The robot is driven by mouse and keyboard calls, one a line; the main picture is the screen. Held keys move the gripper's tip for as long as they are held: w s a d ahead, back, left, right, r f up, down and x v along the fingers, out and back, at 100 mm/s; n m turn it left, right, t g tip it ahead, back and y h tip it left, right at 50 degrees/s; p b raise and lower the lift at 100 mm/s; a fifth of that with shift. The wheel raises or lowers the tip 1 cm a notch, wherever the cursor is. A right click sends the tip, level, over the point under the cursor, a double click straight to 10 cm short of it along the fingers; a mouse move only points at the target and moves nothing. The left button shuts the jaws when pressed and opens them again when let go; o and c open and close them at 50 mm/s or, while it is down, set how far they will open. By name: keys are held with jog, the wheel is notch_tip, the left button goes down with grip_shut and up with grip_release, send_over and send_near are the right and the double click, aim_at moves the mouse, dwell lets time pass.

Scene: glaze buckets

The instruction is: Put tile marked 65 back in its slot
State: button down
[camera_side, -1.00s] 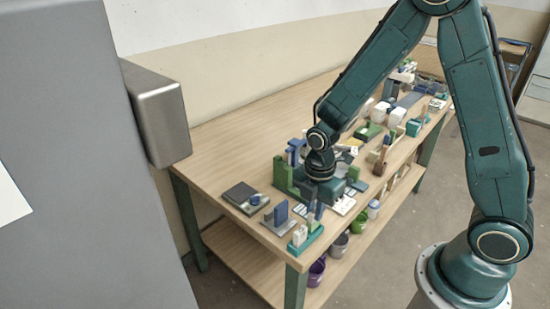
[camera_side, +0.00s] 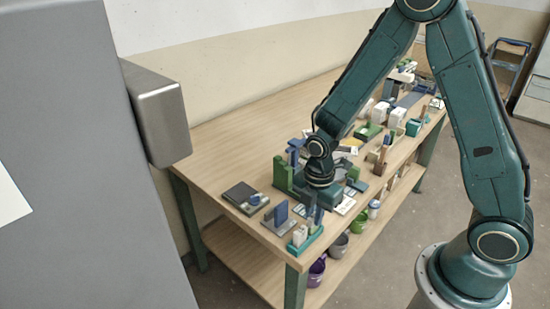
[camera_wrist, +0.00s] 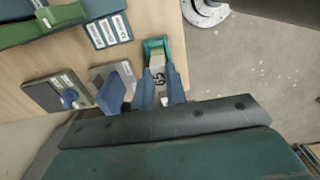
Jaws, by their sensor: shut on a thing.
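The tile marked 65 (camera_wrist: 160,84) is pale with dark digits and sits between the two fingers of my gripper (camera_wrist: 160,88) in the wrist view. My gripper (camera_side: 314,209) is shut on it above the table's near corner in the side view.
A labelled panel (camera_wrist: 108,31) and a green block (camera_wrist: 42,24) are farther off. The table's left back area (camera_side: 235,135) is clear.

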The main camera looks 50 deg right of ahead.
jog(key=shift+f, duration=0.35)
dwell(0.4)
jog(key=c, duration=1.3)
grip_release()
jog(key=shift+c, duration=0.2)
jog(key=shift+r, duration=0.1)
jog(key=shift+r, duration=3.45)
